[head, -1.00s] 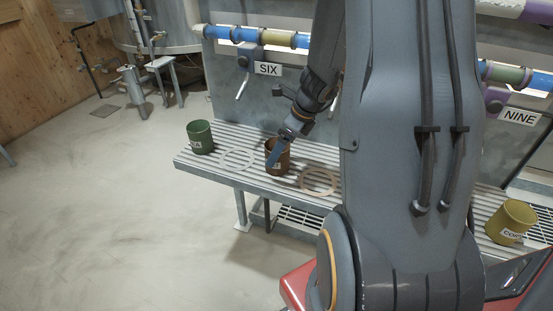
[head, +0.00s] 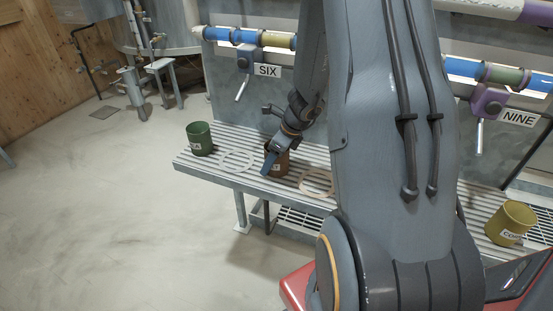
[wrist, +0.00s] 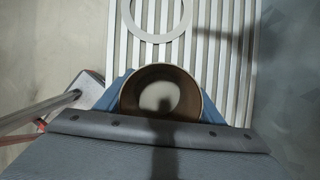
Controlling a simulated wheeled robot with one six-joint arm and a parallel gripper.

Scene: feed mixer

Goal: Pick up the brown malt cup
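In the wrist view the cup (wrist: 160,92) is seen from above, with a pale round patch inside. My gripper (head: 268,160) is at the cup, and one blue finger shows in front of its left side, hiding part of it and its label. In the wrist view the blue fingers of my gripper (wrist: 163,98) flank the cup left and right. They look open around it, close to its wall; contact cannot be made out.
A green cup (head: 200,138) stands at the bench's left end and a yellow cup (head: 511,222) at the right. Pipes with valves run behind, above the SIX sign (head: 268,71).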

